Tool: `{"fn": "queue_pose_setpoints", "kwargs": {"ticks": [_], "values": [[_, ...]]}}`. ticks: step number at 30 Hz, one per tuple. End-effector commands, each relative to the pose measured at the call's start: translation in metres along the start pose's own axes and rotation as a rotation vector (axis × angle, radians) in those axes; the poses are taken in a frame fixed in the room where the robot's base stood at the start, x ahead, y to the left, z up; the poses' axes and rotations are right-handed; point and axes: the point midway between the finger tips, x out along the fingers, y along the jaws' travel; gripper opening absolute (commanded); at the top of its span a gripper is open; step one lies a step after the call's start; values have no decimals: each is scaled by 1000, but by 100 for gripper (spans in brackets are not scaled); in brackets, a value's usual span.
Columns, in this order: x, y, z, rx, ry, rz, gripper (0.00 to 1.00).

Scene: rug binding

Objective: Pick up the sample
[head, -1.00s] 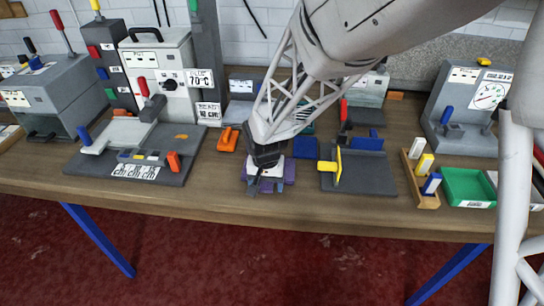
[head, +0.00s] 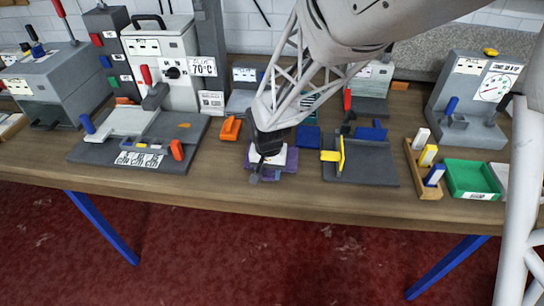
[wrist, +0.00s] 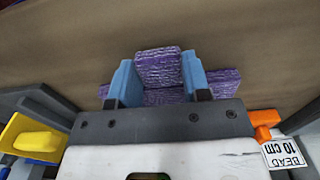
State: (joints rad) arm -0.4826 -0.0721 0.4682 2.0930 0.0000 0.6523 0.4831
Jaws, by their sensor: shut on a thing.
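The sample is a purple, woven-looking block (wrist: 160,68) in the wrist view. My gripper (wrist: 160,78) has its two blue fingers shut on it, one on each side. More purple pieces (wrist: 105,91) show beside and behind the fingers. In the head view my gripper (head: 264,168) is low over the front middle of the table, with purple (head: 291,160) showing around it. My gripper hides most of the sample there. I cannot tell whether the held block is clear of the pieces under it.
A grey fixture with a yellow handle (head: 341,155) stands close on the right. An orange clip (head: 230,128) and a grey board with a label (head: 139,159) are on the left. A wooden rack (head: 424,177) and a green tray (head: 470,180) are farther right. The table's front edge is near.

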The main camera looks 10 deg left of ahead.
Motion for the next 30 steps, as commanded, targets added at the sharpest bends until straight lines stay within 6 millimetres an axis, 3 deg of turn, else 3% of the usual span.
{"fn": "queue_pose_setpoints", "kwargs": {"ticks": [5, 19, 30], "values": [[-16, 0, 0, 0, 2, -1, 16], [-82, 0, 0, 0, 3, -1, 16], [-97, 0, 0, 0, -1, 0, 16]]}}
